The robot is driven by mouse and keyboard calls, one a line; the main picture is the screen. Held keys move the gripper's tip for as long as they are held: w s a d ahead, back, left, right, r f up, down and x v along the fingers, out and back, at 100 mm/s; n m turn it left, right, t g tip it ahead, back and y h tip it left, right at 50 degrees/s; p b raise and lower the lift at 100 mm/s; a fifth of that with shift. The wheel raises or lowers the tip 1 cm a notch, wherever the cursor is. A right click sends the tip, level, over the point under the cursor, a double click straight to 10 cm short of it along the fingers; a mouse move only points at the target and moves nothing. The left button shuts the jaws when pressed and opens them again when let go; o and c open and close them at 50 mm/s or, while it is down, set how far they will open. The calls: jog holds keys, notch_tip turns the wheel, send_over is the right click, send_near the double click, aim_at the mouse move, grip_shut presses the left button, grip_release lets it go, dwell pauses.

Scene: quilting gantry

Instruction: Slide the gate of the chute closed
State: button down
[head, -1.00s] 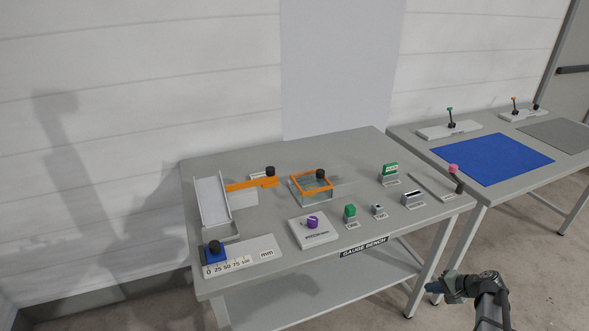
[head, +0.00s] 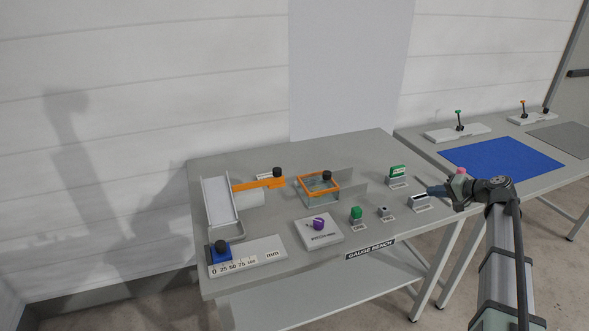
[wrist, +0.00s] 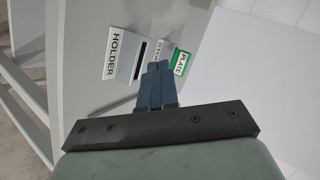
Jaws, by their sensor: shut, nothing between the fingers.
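The chute (head: 222,203) is a pale sloped trough at the left end of the gauge bench. Its orange gate (head: 256,185) is a flat bar sticking out to the right of the chute, with a black knob (head: 277,172) at its right end. The trough looks uncovered by the bar. My gripper (head: 430,191) is at the bench's right end, by the holder block, far to the right of the gate. Its dark blue fingers (wrist: 157,72) are together and empty in the wrist view, where neither chute nor gate shows.
An orange-rimmed clear box (head: 318,188) with a black knob stands right of the gate. A purple knob on a white block (head: 319,232), a green piece (head: 356,214) and the holder (head: 420,204) stand along the front. A blue slider (head: 220,252) sits on a scale.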

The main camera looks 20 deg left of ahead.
jog(key=s+a+r+n+g+h, duration=0.1)
jog(key=s+a+r+n, duration=0.2)
jog(key=a, duration=0.9)
jog(key=s+a+r+n+g+h, duration=0.1)
jog(key=s+a+r+n+g, duration=0.1)
jog(key=a, duration=1)
jog(key=s+a+r+n+g+h, duration=0.1)
jog(key=s+a+r+n, duration=0.3)
jog(key=a, duration=0.8)
notch_tip(320, 180, up, 3)
jog(key=shift+s+a+f+g, duration=0.1)
jog(key=shift+s+a+g, duration=0.25)
jog(key=shift+s, duration=0.7)
jog(key=shift+a, duration=0.1)
jog(key=s+a+f, duration=0.1)
jog(key=a+f, duration=0.7)
jog(key=a, duration=0.1)
jog(key=shift+s, duration=0.2)
jog(key=shift+a, duration=0.1)
